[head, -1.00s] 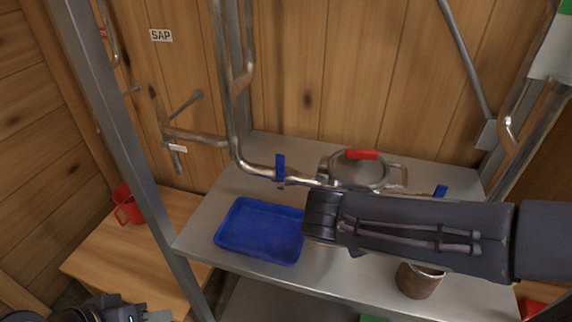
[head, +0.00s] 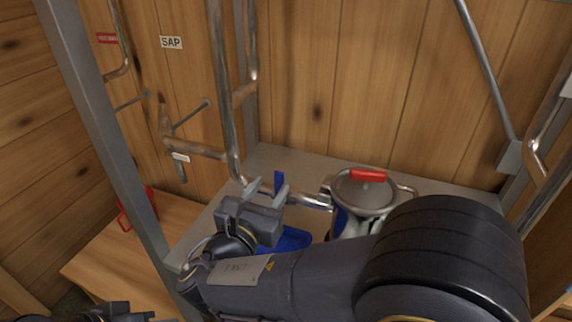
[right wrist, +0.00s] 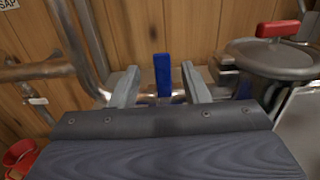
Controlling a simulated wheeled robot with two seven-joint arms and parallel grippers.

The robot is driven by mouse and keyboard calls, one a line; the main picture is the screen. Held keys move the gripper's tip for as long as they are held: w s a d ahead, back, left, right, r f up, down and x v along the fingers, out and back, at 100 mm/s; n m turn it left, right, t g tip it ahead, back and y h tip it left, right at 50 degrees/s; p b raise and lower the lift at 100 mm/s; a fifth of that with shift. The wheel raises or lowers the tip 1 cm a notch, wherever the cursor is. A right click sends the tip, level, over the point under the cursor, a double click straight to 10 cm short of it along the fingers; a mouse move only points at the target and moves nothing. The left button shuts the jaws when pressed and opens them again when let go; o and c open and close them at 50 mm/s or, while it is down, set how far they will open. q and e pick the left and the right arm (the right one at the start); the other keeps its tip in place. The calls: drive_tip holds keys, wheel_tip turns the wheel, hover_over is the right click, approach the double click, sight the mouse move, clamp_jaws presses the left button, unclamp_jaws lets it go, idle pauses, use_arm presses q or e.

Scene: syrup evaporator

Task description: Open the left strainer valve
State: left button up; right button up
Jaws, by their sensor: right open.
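The left strainer valve has a blue handle (head: 279,181) that stands upright on the metal pipe, left of the strainer pot (head: 362,192) with its red lid grip. My right gripper (head: 267,190) is open and empty at this handle. In the right wrist view the blue handle (right wrist: 162,76) shows between the two spread fingers (right wrist: 159,84), with a gap on each side. I cannot tell how deep it lies between them. My left gripper (head: 118,313) is only partly in view at the bottom left, and its jaws cannot be made out.
A blue tray (head: 293,239) lies on the metal shelf, mostly hidden by my right arm. A steel post (head: 105,130) and vertical pipe (head: 222,90) stand on the left. A red mug (head: 135,208) is on the wooden bench (head: 110,258). My arm covers the shelf's right part.

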sight(278, 176)
drive_tip(key=p+x, duration=0.1)
drive_tip(key=x, duration=0.6)
drive_tip(key=shift+d, duration=0.15)
clamp_jaws()
